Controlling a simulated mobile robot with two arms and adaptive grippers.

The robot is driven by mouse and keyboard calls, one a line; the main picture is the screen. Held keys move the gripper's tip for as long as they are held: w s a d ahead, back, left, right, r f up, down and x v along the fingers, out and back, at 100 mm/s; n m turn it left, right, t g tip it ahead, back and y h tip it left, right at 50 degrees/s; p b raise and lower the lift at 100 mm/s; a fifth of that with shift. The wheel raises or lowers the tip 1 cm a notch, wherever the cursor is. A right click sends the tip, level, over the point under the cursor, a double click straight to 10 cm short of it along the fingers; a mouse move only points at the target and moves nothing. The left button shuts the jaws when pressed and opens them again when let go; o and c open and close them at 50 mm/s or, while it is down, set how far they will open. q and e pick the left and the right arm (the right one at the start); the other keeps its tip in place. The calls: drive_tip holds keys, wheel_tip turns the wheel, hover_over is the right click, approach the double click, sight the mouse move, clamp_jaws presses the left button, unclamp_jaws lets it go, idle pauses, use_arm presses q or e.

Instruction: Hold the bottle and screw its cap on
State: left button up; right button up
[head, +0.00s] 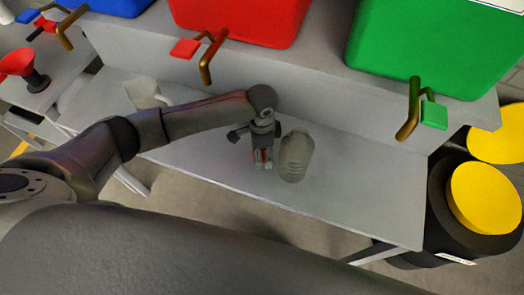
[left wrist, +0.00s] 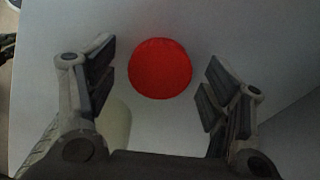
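The red cap (left wrist: 160,68) is a round disc lying on the grey bench top in the left wrist view. My left gripper (left wrist: 158,82) is open, with a finger on each side of the cap and a gap to both. In the head view the left gripper (head: 263,160) reaches down to the bench, with some red showing between its fingers. The pale translucent bottle (head: 296,157) is just right of the gripper, apart from it. A pale shape (left wrist: 116,122) at the lower left of the wrist view may be the bottle, partly hidden by a finger. My right gripper is not in view.
A grey bench (head: 350,205) has free room right of the bottle. Red (head: 240,15) and green (head: 435,45) containers with brass taps stand on the shelf behind. A pale container (head: 143,93) is behind my left arm. A red funnel (head: 17,63) is at far left.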

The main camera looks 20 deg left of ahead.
use_arm(q)
drive_tip(key=c, duration=0.6)
drive_tip(key=shift+c, duration=0.2)
drive_tip(key=shift+r, duration=0.1)
wheel_tip(320, 180, up, 10)
drive_tip(key=b, duration=0.1)
